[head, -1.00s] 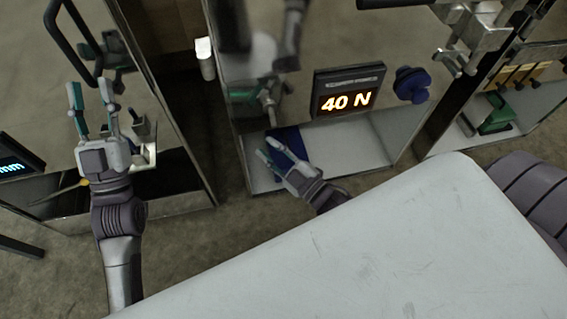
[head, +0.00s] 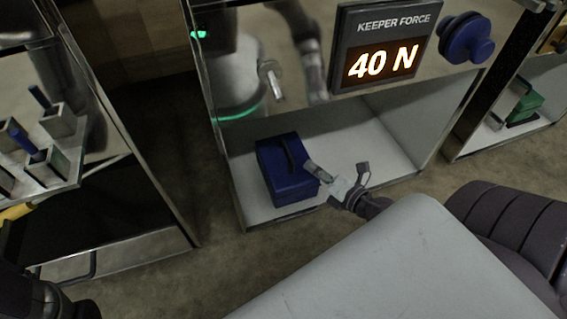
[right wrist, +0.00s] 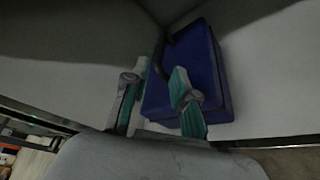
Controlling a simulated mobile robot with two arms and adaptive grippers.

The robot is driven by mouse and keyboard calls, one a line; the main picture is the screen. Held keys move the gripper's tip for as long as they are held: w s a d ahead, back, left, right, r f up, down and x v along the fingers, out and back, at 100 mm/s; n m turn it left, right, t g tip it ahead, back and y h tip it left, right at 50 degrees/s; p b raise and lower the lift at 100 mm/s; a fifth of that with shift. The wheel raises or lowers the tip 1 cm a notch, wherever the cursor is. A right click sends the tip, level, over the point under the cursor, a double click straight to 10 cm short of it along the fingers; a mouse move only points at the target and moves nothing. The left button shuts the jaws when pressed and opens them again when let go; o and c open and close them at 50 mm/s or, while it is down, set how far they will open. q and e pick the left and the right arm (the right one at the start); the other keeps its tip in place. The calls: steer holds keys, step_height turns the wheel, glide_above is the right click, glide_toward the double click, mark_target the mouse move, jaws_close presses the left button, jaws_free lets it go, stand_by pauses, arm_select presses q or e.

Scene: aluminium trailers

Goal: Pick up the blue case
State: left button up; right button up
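The blue case (head: 285,178) stands on the white floor of a low open compartment in the head view, with a dark handle (head: 291,152) on top. My right gripper (head: 340,168) is open at the case's right side, with one finger close to it; I cannot tell whether it touches. In the right wrist view, the case (right wrist: 213,65) lies beyond the spread fingers of the right gripper (right wrist: 158,95).
The compartment (head: 385,135) has side walls and an overhanging front panel with a "KEEPER FORCE 40 N" display (head: 382,45) and a blue knob (head: 466,38). Its floor right of the case is clear. Another trailer with small metal blocks (head: 50,145) stands at left.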

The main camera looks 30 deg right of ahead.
mark_target(286, 148)
steer(key=p+x, duration=0.1)
steer(key=x, duration=0.5)
steer(key=shift+w+r, duration=0.15)
steer(key=shift+f+x, duration=0.15)
steer(key=shift+x, duration=1.35)
steer(key=shift+f+x, duration=0.1)
steer(key=shift+x, duration=1.4)
steer(key=shift+c, duration=0.3)
jaws_close()
steer(key=shift+r, duration=0.1)
